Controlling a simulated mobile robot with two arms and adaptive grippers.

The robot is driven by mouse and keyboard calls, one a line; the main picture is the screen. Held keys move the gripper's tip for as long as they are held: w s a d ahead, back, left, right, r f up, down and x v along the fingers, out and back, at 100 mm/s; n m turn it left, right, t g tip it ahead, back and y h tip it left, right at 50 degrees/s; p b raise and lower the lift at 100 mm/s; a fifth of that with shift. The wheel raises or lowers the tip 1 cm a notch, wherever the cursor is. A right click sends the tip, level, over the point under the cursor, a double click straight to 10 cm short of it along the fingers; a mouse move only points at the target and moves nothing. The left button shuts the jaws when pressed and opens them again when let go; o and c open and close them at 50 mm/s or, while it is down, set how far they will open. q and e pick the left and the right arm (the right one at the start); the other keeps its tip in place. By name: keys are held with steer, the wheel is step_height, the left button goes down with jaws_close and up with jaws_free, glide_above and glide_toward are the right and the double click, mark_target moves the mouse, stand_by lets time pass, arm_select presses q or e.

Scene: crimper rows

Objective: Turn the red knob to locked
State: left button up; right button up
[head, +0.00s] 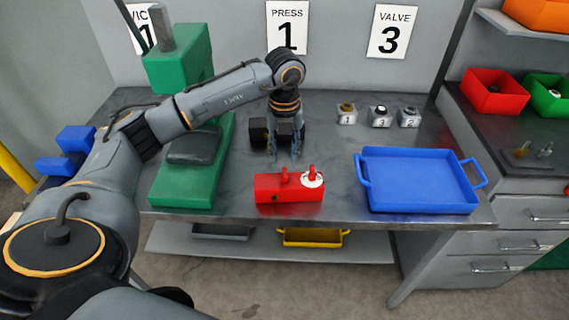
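A red box (275,196) sits near the front edge of the grey workbench. On its top right is a white dial plate (319,182) with a small red knob (311,173) standing up from it. A second red upright part (284,178) stands on the box, left of the dial. The dial's markings are too small to read. My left gripper (285,154) points down behind the red box, apart from the knob. Its fingers are spread with nothing seen between them. My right gripper is out of view.
A green press (185,160) stands left of the red box. A blue tray (420,207) lies to the right. Three small numbered blocks with knobs, including block 3 (380,121), stand behind. Red (490,100) and green bins stand far right.

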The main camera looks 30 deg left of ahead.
mark_target(284, 171)
arm_select(q)
step_height(284, 171, down, 6)
steer(key=shift+f+p, duration=0.1)
steer(key=shift+p, duration=0.55)
steer(key=shift+c, duration=0.4)
jaws_close()
